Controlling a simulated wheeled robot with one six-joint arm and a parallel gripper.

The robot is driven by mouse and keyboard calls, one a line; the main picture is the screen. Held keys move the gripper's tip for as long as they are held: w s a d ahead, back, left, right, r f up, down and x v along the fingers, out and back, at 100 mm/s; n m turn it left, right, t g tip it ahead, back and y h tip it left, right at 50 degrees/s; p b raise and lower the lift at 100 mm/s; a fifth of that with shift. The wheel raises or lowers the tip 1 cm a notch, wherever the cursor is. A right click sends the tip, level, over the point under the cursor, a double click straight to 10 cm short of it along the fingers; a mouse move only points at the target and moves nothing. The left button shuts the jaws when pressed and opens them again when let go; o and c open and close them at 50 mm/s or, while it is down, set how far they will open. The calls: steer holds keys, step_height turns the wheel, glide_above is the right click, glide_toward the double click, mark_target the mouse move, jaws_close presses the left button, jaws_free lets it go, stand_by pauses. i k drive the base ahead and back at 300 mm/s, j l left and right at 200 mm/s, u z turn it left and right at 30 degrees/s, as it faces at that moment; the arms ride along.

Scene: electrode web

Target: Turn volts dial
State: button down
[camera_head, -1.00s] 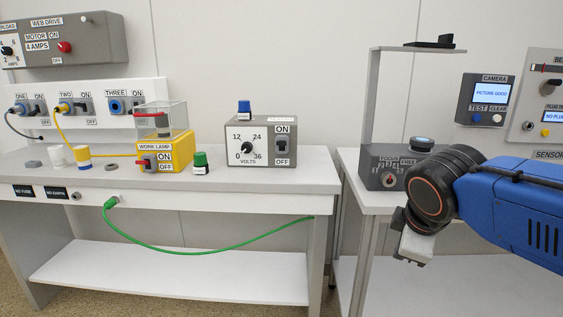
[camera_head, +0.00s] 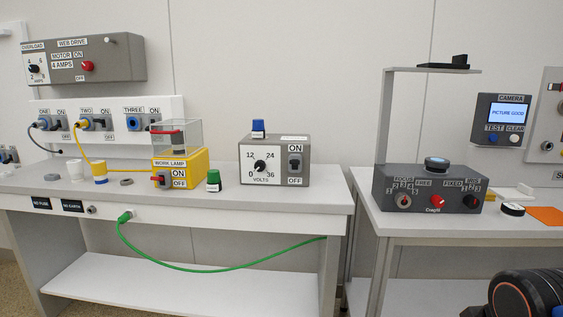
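The volts dial (camera_head: 260,166) is a small black knob on the white front face of a grey box (camera_head: 301,148) on the left bench. The numbers 0, 12, 24 and 36 stand around it, and the word VOLTS is below it. Its exact pointer direction is too small to read. An ON/OFF switch (camera_head: 295,163) sits right of it on the same face. Part of my arm's dark wrist shows at the bottom right corner, far from the dial. My gripper is below the picture's edge and does not show.
A blue-capped item (camera_head: 258,128) stands on the box. A green-capped bottle (camera_head: 213,180) and the yellow work lamp box (camera_head: 181,169) stand left of it. The bench (camera_head: 290,199) is clear in front of the dial. A second table (camera_head: 400,228) holds a grey control box (camera_head: 427,187).

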mark_target(259, 165)
steer(key=i+j+u, duration=0.15)
steer(key=i+j, duration=0.15)
steer(key=i, duration=0.15)
steer(key=i+j+u, duration=0.1)
steer(key=i, duration=0.35)
steer(key=i+j+u, duration=0.15)
steer(key=i+j, duration=0.15)
steer(key=i, duration=0.15)
steer(key=k+z, duration=0.45)
steer(key=k+l+z, duration=0.3)
steer(key=k+z, duration=0.2)
steer(key=i+j, duration=0.15)
steer(key=i, duration=0.35)
